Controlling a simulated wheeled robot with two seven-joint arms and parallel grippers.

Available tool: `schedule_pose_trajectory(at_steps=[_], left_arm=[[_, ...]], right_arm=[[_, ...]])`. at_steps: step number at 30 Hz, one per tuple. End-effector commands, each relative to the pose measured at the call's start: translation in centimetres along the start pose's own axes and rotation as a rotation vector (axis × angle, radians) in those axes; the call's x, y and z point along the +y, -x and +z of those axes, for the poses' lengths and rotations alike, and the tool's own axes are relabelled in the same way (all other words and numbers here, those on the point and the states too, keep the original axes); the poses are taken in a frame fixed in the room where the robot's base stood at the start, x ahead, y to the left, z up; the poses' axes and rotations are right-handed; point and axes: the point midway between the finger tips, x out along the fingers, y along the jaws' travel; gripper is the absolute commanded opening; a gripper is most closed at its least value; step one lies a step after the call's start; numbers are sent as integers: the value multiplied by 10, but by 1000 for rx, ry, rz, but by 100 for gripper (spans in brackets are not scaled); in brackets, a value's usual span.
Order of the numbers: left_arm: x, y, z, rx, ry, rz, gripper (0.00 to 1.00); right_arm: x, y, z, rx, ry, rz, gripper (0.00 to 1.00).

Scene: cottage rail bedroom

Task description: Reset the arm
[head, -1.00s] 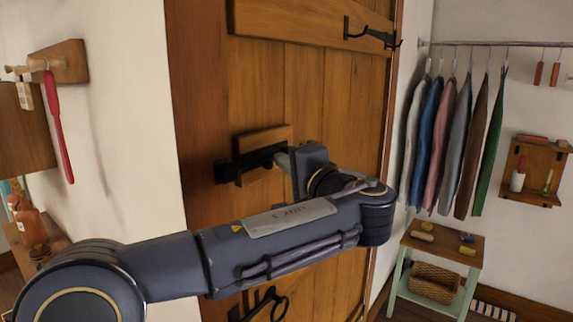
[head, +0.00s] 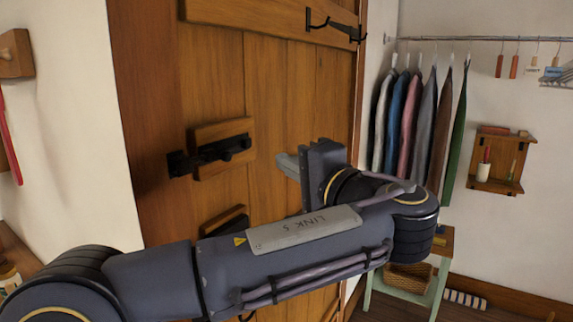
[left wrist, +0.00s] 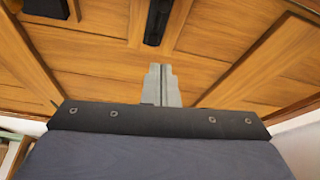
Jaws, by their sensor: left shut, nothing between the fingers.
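My left arm reaches in from the lower left of the head view, in front of a wooden door. My left gripper (head: 288,166) is shut and empty. Its fingertips point left, toward the door's black latch (head: 225,150), and appear apart from it. In the left wrist view the grey fingers (left wrist: 161,84) are together, with the door's wood panels (left wrist: 235,30) beyond them. The wooden door (head: 265,95) fills the middle of the head view. My right gripper is not seen.
A clothes rail (head: 480,39) with several garments (head: 425,115) hangs at the right. A small wall shelf (head: 497,165) and a green-legged stand (head: 440,262) are beyond my wrist. A white wall (head: 65,130) borders the door at left.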

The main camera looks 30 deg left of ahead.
Motion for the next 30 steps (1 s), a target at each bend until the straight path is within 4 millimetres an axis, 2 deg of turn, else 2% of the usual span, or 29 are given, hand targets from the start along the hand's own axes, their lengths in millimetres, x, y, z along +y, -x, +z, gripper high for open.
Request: schedule_pose_trajectory(at_steps=[8,11,14,17,19,22,24,27,30], left_arm=[[1,-1,0,0,-2,3,0],[12,-11,8,0,-23,50,0],[45,-33,29,4,-70,186,0],[100,-52,67,7,-110,413,0],[143,-54,100,6,-110,601,0],[202,-35,147,-6,-54,879,0],[240,-10,177,-25,32,1078,0],[281,38,208,-65,223,1341,0],[304,82,221,-111,446,1533,0]], right_arm=[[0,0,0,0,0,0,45],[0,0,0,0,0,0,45],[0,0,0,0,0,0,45],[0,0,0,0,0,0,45],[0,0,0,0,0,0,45],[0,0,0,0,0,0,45],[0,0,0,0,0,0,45],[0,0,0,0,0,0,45],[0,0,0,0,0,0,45]])
